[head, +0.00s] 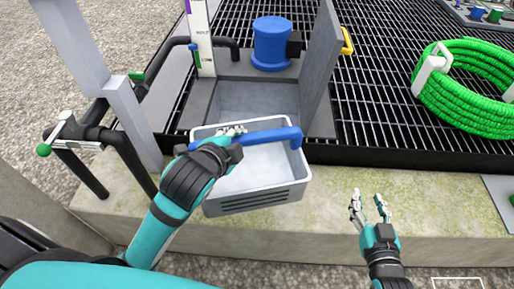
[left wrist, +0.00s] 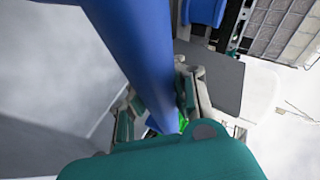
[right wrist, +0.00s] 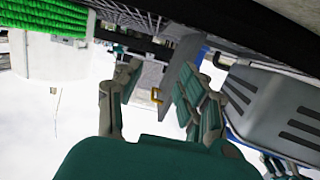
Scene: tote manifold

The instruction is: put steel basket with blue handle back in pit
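The grey steel basket (head: 255,195) with slotted sides hangs over the concrete ledge, just in front of the pit (head: 258,98). Its blue handle (head: 268,136) spans the top. My left gripper (head: 232,132) is shut on the handle near its left part; the left wrist view shows the blue handle (left wrist: 135,50) running between the fingers. The pit is a grey-walled opening in the grating, partly hidden by the basket's rear edge. My right gripper (head: 370,208) is open and empty, right of the basket; in the right wrist view its fingers (right wrist: 160,95) stand apart.
A grey hatch lid (head: 320,65) stands raised at the pit's right, with a yellow handle (head: 347,41). A blue cylindrical part (head: 271,43) is behind the pit, and a white gauge post (head: 202,40) is behind left. Black pipes (head: 120,145) stand left. A green hose coil (head: 470,88) lies right.

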